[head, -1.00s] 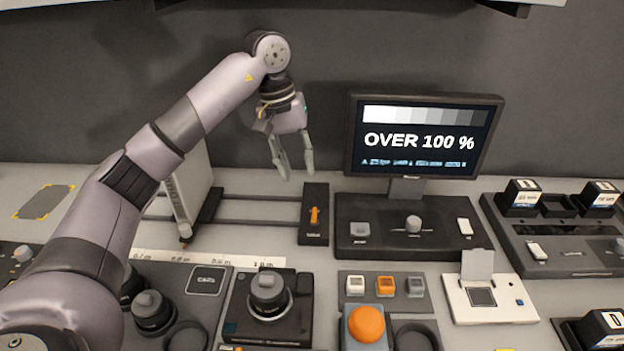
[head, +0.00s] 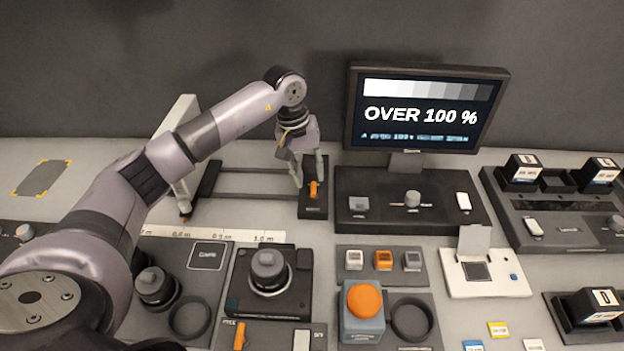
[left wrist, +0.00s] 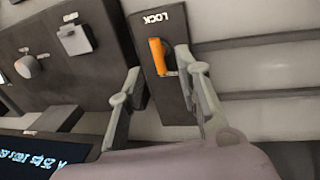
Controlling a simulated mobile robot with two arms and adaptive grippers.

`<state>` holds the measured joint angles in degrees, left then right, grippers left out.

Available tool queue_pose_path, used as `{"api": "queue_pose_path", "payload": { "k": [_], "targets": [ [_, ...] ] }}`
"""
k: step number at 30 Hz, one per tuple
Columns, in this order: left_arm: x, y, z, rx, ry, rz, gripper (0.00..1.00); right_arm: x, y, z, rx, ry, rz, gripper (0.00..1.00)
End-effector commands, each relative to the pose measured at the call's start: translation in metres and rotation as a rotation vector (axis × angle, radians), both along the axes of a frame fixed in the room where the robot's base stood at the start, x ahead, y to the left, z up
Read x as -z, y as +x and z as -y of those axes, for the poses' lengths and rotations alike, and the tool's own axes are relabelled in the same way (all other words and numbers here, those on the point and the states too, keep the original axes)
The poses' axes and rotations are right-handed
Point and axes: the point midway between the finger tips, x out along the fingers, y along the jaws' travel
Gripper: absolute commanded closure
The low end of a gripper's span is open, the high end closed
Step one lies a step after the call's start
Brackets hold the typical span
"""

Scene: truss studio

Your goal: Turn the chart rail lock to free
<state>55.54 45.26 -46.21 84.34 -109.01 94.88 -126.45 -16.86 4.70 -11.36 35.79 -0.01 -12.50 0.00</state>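The chart rail lock is an orange lever (head: 314,190) on a dark block (head: 313,210) at the right end of the rails. In the left wrist view the orange lever (left wrist: 158,56) shows on its block beside the word LOCK. My left gripper (head: 309,184) is lowered over the block. In the left wrist view its two fingers (left wrist: 158,78) are spread, one on each side of the lever. The right-hand finger there is very close to the lever; I cannot tell whether it touches. My right gripper is not in view.
A monitor (head: 425,108) reading OVER 100 % stands right of the lock, above a dark control panel (head: 459,217). A white upright chart (head: 174,150) stands at the left of the rails (head: 250,196). A camera-like unit (head: 268,285) sits in front.

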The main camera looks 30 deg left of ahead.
Motion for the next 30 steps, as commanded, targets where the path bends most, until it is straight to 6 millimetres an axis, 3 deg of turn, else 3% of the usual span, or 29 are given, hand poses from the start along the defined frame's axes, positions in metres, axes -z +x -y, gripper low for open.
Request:
{"api": "queue_pose_path", "payload": {
  "k": [8, 19, 30],
  "targets": [
    [0.035, 0.003, 0.007, 0.0, 0.0, -0.002, 0.69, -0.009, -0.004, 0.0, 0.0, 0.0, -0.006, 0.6],
    [0.041, 0.004, 0.007, 0.0, 0.0, 0.001, 0.69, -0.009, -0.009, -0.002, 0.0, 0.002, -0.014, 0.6],
    [0.041, 0.004, 0.007, 0.0, 0.0, 0.001, 0.93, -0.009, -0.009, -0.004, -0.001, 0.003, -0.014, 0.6]
  ]
}}
